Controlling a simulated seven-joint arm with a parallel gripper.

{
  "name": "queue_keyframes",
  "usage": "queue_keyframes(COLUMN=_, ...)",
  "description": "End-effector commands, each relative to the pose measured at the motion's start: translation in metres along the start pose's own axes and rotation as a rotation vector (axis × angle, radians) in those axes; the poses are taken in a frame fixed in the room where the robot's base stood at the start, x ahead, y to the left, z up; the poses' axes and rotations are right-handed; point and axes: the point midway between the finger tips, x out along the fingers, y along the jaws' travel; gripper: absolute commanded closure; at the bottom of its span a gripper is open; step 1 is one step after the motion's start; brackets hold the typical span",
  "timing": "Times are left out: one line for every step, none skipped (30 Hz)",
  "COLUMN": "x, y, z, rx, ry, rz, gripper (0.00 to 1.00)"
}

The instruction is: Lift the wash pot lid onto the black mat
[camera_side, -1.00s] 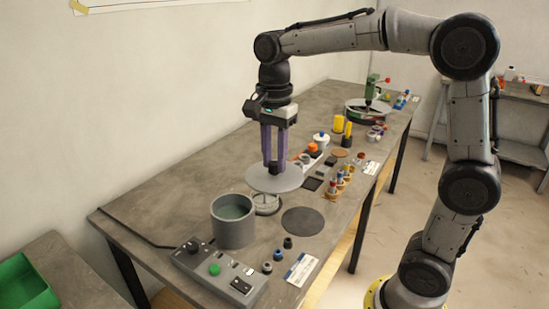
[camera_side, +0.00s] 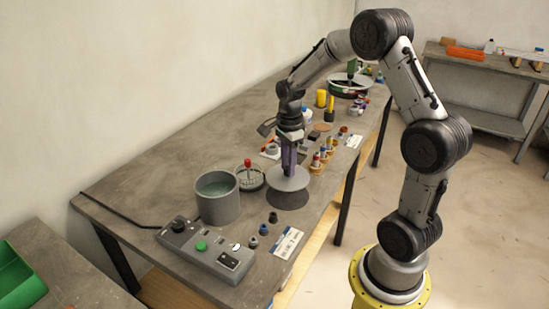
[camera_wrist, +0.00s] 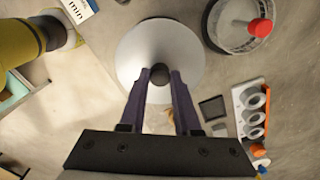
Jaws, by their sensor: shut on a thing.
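The wash pot lid (camera_side: 289,182) is a flat grey disc, held about level over the round black mat (camera_side: 289,200). A gap seems to show between lid and mat in the side view; its size is hard to tell. My gripper (camera_side: 288,173) is shut on the lid's dark knob, which also shows between the fingers in the wrist view (camera_wrist: 159,76). There the lid (camera_wrist: 150,42) hides the mat. The grey wash pot (camera_side: 218,208) stands uncovered to the left, with greenish liquid inside.
A round wire basket with a red knob (camera_side: 248,164) stands between pot and lid. A control box (camera_side: 205,250) is at the front. Small dark caps (camera_side: 264,229) and a label card (camera_side: 289,243) lie in front of the mat. Small bottles (camera_side: 322,158) stand behind it.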

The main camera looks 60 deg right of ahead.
Motion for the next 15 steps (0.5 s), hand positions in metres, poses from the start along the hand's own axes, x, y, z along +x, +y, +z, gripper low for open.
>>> queue_keyframes(x=0.002, y=0.000, z=-0.002, rx=0.004, ry=0.000, rz=0.001, gripper=1.00)
queue_keyframes(x=0.003, y=0.000, z=-0.002, rx=0.005, ry=0.000, rz=0.002, gripper=1.00)
queue_keyframes(x=0.006, y=0.000, z=-0.002, rx=0.005, ry=0.000, rz=0.003, gripper=1.00)
queue_keyframes(x=0.008, y=0.000, z=-0.002, rx=0.004, ry=0.000, rz=0.003, gripper=1.00)
queue_keyframes(x=0.011, y=0.000, z=-0.002, rx=0.004, ry=0.000, rz=0.003, gripper=1.00)
queue_keyframes(x=0.015, y=0.001, z=-0.002, rx=0.004, ry=0.000, rz=0.004, gripper=1.00)
queue_keyframes(x=0.017, y=0.001, z=-0.001, rx=0.003, ry=0.000, rz=0.005, gripper=1.00)
queue_keyframes(x=0.020, y=0.001, z=-0.001, rx=0.003, ry=0.000, rz=0.004, gripper=1.00)
queue_keyframes(x=0.024, y=0.000, z=-0.001, rx=0.003, ry=0.000, rz=0.003, gripper=1.00)
queue_keyframes(x=0.026, y=0.001, z=-0.001, rx=0.003, ry=0.000, rz=0.003, gripper=1.00)
queue_keyframes(x=0.029, y=0.001, z=-0.001, rx=0.003, ry=0.000, rz=0.004, gripper=1.00)
queue_keyframes(x=0.033, y=0.001, z=-0.001, rx=0.003, ry=0.000, rz=0.004, gripper=1.00)
queue_keyframes(x=0.035, y=0.001, z=-0.001, rx=0.003, ry=0.000, rz=0.004, gripper=1.00)
queue_keyframes(x=0.037, y=0.001, z=-0.001, rx=0.003, ry=0.000, rz=0.004, gripper=1.00)
queue_keyframes(x=0.040, y=0.001, z=-0.001, rx=0.003, ry=0.000, rz=0.004, gripper=1.00)
